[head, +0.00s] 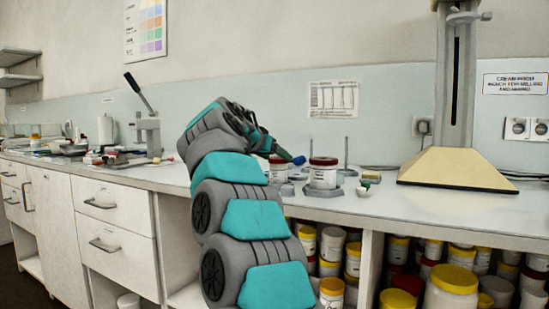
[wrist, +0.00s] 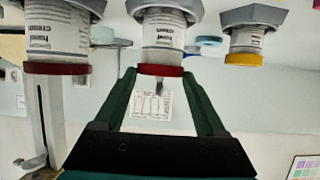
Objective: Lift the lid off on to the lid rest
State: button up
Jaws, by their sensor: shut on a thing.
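A white labelled jar (wrist: 163,38) with a red lid (wrist: 160,70) stands on a grey hexagonal base, upside down in the wrist view. My gripper (wrist: 159,74) is shut on this red lid, one green finger at each side. The lid sits on the jar's top with no gap visible. In the head view the jar (head: 278,174) is partly hidden behind my gripper (head: 284,158), which reaches in from the left above the bench. I cannot pick out the lid rest for certain.
A second red-lidded jar (head: 323,175) stands close on the right. A yellow-lidded jar (wrist: 246,42) stands on the other side. Thin posts (head: 346,155) rise behind. A tall stand with a cream base (head: 455,168) is further right. Small items lie at the bench edge.

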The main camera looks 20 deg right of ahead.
aim_at(274, 159)
jog(key=shift+r+p, duration=0.5)
jog(key=shift+r, duration=0.2)
dwell(0.4)
jog(key=shift+r+p, duration=1.45)
jog(key=shift+r, duration=0.5)
jog(key=shift+s+a+f, duration=0.1)
